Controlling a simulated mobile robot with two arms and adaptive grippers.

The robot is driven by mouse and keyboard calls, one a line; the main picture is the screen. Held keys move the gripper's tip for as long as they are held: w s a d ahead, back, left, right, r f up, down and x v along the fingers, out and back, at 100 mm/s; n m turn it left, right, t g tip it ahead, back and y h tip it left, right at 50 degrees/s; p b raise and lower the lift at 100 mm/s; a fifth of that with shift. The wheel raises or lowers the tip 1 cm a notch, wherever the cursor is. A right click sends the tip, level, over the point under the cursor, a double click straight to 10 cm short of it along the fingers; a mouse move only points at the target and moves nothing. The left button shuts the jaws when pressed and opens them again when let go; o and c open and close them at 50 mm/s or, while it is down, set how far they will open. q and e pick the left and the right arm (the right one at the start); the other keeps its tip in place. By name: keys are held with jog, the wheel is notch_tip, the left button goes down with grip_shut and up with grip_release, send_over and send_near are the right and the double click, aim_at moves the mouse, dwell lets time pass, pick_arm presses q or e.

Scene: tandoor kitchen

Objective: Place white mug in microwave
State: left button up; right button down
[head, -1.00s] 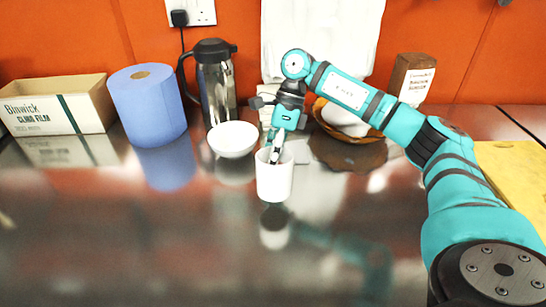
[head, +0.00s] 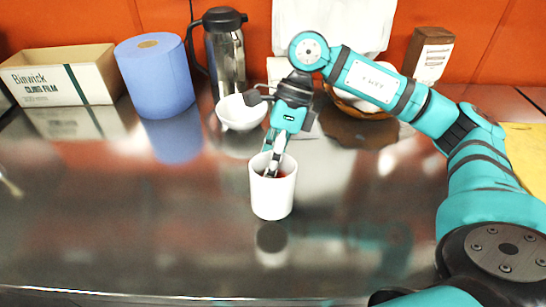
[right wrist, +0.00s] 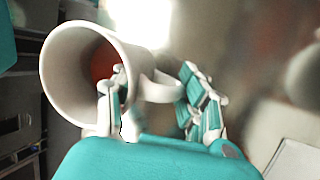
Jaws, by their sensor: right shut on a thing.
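The white mug (head: 272,199) is upright in the head view, in front of the white bowl. My right gripper (head: 274,166) reaches down into its mouth from above and is shut on it at the handle side. In the right wrist view the mug (right wrist: 62,75) looks tilted, with its mouth and reddish-brown inside showing. One finger of the gripper (right wrist: 155,98) is at the rim and the other is beyond the handle. A reflection below the mug suggests that it hangs a little above the counter. The microwave and my left gripper are in neither view.
Behind stand a film box (head: 65,80), a blue paper roll (head: 153,78), a steel jug (head: 226,60), the white bowl (head: 238,115) and a brown carton (head: 426,55). A yellow board (head: 527,150) lies at right.

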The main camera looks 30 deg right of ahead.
jog(key=shift+s+a+r, duration=0.1)
jog(key=shift+s+a, duration=0.45)
dwell(3.0)
